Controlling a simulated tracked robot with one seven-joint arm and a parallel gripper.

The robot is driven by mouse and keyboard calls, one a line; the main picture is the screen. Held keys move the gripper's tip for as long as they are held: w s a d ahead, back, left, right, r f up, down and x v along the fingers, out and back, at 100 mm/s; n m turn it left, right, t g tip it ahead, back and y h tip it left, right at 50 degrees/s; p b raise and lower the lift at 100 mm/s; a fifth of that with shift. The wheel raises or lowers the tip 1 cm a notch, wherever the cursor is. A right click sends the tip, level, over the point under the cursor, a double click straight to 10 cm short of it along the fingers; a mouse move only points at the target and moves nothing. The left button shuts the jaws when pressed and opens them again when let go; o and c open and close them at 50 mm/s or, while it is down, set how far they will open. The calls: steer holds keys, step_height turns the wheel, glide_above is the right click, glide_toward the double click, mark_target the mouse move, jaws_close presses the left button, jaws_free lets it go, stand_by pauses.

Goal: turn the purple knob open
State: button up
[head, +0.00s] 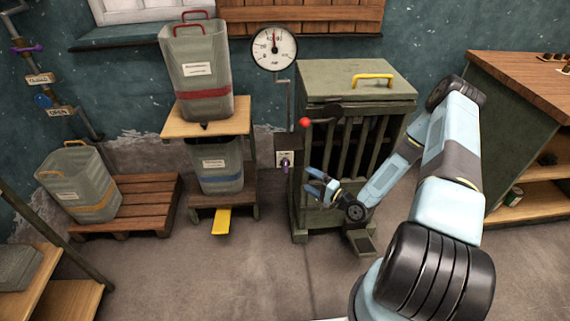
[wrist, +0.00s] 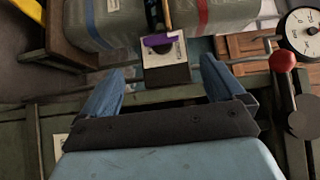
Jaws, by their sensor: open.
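A purple knob (head: 285,164) sits at a small pale plate on the thin pipe left of the green slatted cabinet. It also shows in the wrist view (wrist: 158,40), above a white label plate (wrist: 165,52) on a dark block. My gripper (head: 311,182) is in front of the cabinet, to the right of the knob and a little below it. In the wrist view, my gripper (wrist: 162,70) has its blue fingers wide apart and empty, with the knob beyond and between them. The knob and fingers look apart. A second purple handle (head: 30,49) is on the far-left wall pipe.
The green cabinet (head: 355,78) has a yellow handle on its lid. A red-ball lever (head: 305,122) sticks out near the pipe, below a gauge (head: 274,47). Grey bins (head: 197,70) stand on wooden stands to the left. Open floor lies in front.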

mark_target(285, 166)
steer(key=x, duration=1.3)
steer(key=shift+c, duration=0.2)
steer(key=c, duration=0.9)
